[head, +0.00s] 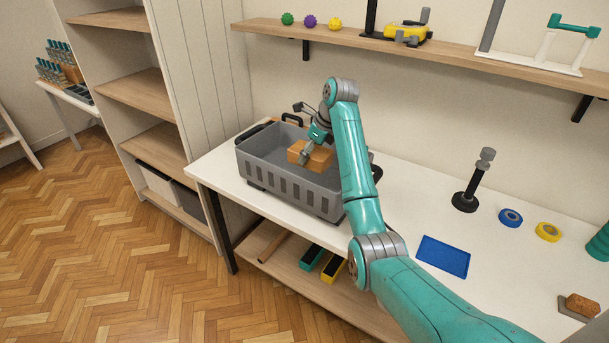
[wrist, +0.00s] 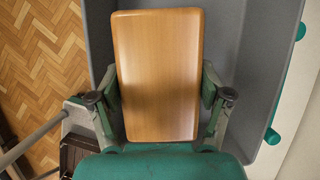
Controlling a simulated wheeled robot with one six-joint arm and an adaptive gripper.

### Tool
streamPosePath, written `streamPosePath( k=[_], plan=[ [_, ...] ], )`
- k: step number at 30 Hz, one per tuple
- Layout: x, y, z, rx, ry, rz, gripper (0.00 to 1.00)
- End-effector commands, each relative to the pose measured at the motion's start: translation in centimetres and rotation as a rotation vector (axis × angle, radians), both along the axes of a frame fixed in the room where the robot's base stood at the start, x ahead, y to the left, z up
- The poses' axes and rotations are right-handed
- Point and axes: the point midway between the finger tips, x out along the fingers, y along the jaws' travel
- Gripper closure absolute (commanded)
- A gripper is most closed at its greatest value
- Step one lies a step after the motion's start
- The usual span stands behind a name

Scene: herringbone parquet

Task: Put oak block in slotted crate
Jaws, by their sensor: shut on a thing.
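The oak block (head: 318,159) is an orange-brown wooden block. My gripper (head: 305,153) is shut on it, and in the wrist view the oak block (wrist: 158,75) sits between the two fingers of my gripper (wrist: 160,95). The slotted crate (head: 290,188) is a grey open crate with slots along its side, standing on the white table. The block is at the crate's opening, over its inside. I cannot tell whether it touches the crate's floor. The grey crate wall (wrist: 262,70) shows around the block in the wrist view. My arm hides the crate's right end.
A blue mat (head: 443,256), a black stand (head: 472,185), blue tape (head: 510,217) and yellow tape (head: 548,232) are on the white table (head: 400,190) to the right. A wall shelf (head: 330,33) runs above. A tall shelf unit (head: 140,92) stands left.

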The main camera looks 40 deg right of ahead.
Motion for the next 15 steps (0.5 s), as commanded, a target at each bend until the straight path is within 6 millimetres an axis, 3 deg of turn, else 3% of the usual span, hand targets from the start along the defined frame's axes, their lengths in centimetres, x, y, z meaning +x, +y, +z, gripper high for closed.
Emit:
streamPosePath(
  k=[5,15],
  plan=[
    [-0.7,-0.3,-0.9,0.001,-0.003,-0.055,0.71],
    [-0.7,-0.3,-5.4,0.000,-0.002,-0.056,0.71]
  ],
)
